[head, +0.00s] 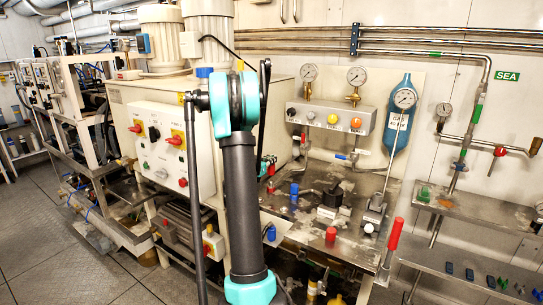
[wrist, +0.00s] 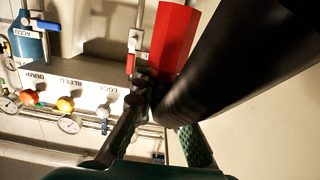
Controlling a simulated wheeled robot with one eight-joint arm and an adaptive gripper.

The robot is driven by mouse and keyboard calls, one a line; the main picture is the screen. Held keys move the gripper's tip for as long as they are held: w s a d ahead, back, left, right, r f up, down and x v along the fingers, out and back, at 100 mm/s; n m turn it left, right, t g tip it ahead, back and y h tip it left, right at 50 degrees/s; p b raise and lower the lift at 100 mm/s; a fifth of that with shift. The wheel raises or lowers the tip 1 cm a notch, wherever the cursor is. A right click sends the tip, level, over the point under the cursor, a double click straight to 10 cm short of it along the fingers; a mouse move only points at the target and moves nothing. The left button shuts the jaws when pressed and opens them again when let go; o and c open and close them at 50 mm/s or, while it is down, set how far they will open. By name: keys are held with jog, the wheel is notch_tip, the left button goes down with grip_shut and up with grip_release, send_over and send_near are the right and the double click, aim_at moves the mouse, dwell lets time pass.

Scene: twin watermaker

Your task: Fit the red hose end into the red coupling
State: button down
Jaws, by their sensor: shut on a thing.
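In the wrist view my gripper (wrist: 153,98) has its two dark fingers converging from below onto a dark piece. A bright red faceted piece (wrist: 175,42) rises just beyond the fingertips, and I take it for the red hose end. A thick black tube (wrist: 235,58) crosses on its right and hides part of the grip. In the head view my gripper is hidden behind my arm or too unclear to make out. A short red fitting (head: 331,236) stands upright on the steel bench; I cannot tell for sure whether it is the red coupling.
A gauge panel (head: 330,120) with coloured knobs stands behind. A shelf (head: 470,207) is at right, and a control box (head: 165,150) is at left.

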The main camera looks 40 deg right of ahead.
aim_at(269, 173)
jog(key=shift+f, duration=1.3)
jog(key=shift+f, duration=1.7)
dwell(0.4)
jog(key=c, duration=1.5)
grip_release()
jog(key=v, duration=1.2)
jog(key=shift+s, duration=0.1)
